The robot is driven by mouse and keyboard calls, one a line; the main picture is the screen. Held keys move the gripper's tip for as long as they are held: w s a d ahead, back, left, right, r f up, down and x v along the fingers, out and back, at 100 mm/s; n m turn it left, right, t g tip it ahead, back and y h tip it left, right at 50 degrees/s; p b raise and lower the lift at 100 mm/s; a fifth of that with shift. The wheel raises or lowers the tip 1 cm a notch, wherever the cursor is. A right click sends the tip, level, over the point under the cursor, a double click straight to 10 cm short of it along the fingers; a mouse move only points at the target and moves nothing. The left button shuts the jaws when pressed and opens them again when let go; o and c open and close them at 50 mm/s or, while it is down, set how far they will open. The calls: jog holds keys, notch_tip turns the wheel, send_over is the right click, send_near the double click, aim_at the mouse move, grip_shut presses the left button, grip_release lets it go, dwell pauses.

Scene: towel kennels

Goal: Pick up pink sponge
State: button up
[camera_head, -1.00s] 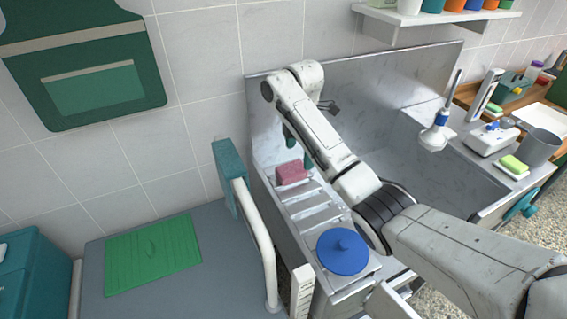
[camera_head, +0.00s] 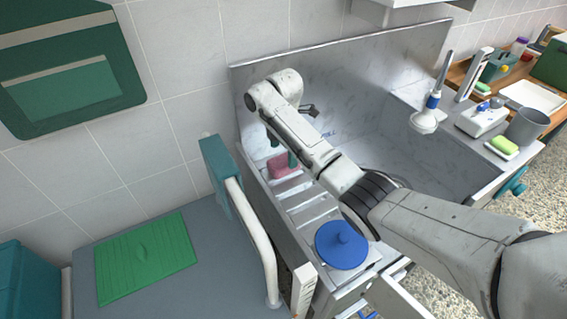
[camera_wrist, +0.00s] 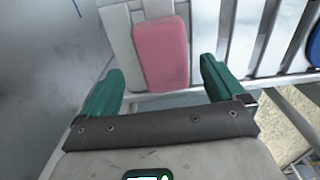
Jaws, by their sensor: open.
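The pink sponge (camera_head: 283,167) lies on the slatted drainer at the left end of the steel sink, partly hidden behind my gripper in the head view. In the wrist view the pink sponge (camera_wrist: 161,53) lies flat, lengthwise away from me. My gripper (camera_wrist: 158,82) has two green fingers spread apart, one on each side of the sponge's near end. A gap shows between each finger and the sponge, so I hold nothing. In the head view my gripper (camera_head: 281,150) hangs fingers down over the drainer; the height above it is hard to tell.
The slatted drainer (camera_wrist: 208,40) is under the sponge. A blue round lid (camera_head: 341,245) sits at its near end. The sink's steel back wall (camera_head: 330,75) rises behind. A white rail (camera_head: 259,235) with a teal pad stands left. A green-and-yellow sponge (camera_head: 503,144) lies far right.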

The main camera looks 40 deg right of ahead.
aim_at(285, 159)
jog(key=shift+s+f, duration=0.2)
jog(key=shift+f, duration=1.7)
jog(key=shift+c, duration=0.4)
jog(key=c, duration=0.9)
jog(key=shift+r, duration=0.15)
jog(key=shift+c, duration=0.2)
jog(key=shift+r, duration=0.55)
jog(key=s+a+r+p, duration=0.3)
jog(key=s+r+p, duration=0.2)
jog(key=s+r, duration=0.6)
jog(key=shift+s+r, duration=0.35)
jog(key=shift+s, duration=1)
